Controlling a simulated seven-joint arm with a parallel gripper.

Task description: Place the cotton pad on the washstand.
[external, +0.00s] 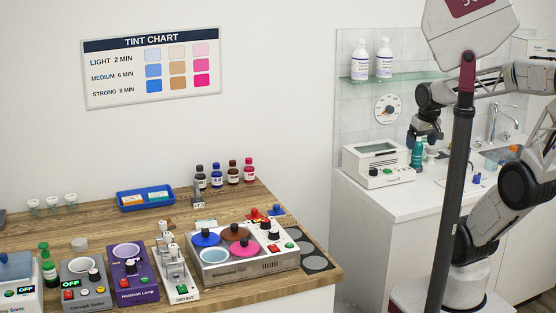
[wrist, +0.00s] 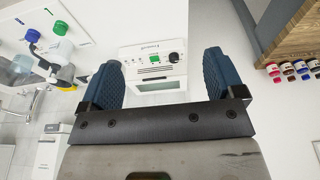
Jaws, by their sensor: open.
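The washstand (external: 410,197) is the white cabinet with a light top at the right of the external view. My gripper (external: 427,135) hangs above it, near a white boxy device. In the wrist view my gripper (wrist: 162,60) has its two blue-padded fingers wide apart, with nothing held between them. I cannot make out the cotton pad for certain. A small pale round thing (external: 80,244) lies on the wooden counter at the left, too small to identify.
The white device (external: 376,166) stands on the washstand's left part, also in the wrist view (wrist: 153,67). The wooden counter (external: 110,220) holds several devices, a blue tray (external: 145,198) and small bottles.

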